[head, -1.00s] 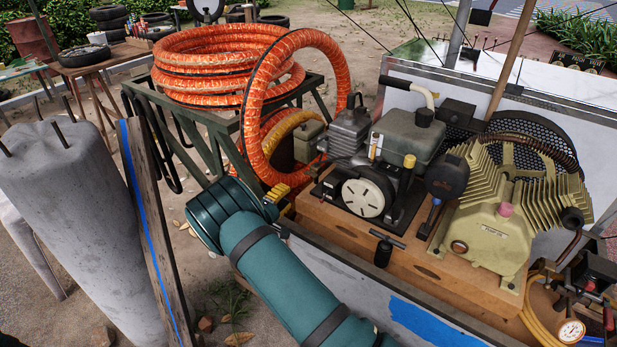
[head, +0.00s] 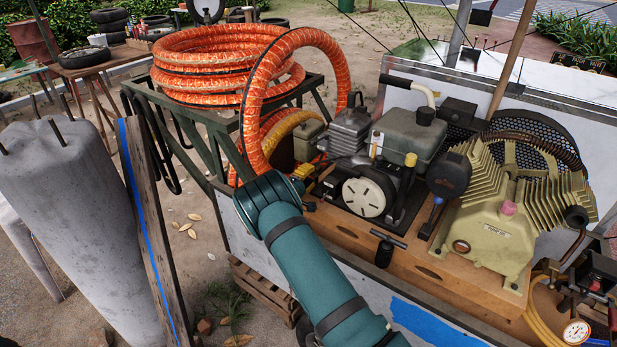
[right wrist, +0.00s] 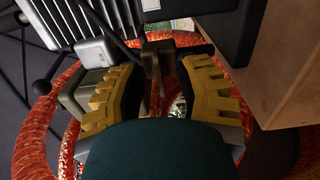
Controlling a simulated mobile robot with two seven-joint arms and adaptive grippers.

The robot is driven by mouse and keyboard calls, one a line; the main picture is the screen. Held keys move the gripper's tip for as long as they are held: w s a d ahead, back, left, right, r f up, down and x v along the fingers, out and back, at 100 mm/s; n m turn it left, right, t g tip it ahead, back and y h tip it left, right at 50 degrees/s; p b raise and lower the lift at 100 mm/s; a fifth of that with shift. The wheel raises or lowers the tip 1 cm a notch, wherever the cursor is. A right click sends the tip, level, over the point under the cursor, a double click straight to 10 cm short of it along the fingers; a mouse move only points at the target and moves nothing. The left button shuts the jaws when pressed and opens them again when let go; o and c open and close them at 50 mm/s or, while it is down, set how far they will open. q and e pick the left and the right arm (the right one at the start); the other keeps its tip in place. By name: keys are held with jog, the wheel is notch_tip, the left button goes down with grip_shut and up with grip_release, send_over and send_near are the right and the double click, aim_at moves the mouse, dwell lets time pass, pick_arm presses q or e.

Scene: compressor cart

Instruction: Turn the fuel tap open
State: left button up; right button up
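My right gripper (head: 306,169) is at the left end of the engine (head: 372,165), its yellow fingers mostly hidden behind my teal wrist. In the right wrist view my right gripper (right wrist: 160,95) is open, with a yellow toothed pad on each side. A small brownish block with a stem (right wrist: 157,70) shows between and beyond the pads; I cannot tell whether it is the fuel tap or whether a pad touches it. The grey-green fuel tank (head: 408,135) is on top of the engine. I cannot make out the tap in the head view. My left gripper is not in view.
Orange hose (head: 222,65) is coiled on a green metal frame, with a loop close behind my right gripper. The beige compressor (head: 495,230) stands right of the engine. A black T-handle (head: 386,247) stands at the wooden bed's front. A concrete post (head: 75,200) is at left.

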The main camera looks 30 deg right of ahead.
grip_shut()
jog(key=shift+n, duration=0.3)
jog(key=shift+n+b, duration=0.35)
jog(key=shift+n, duration=0.85)
jog(key=n, duration=0.3)
jog(key=shift+n, duration=0.4)
jog(key=n, duration=0.5)
jog(key=shift+r+p, duration=0.15)
jog(key=shift+p, duration=0.2)
jog(key=n+p, duration=0.1)
jog(key=n, duration=0.5)
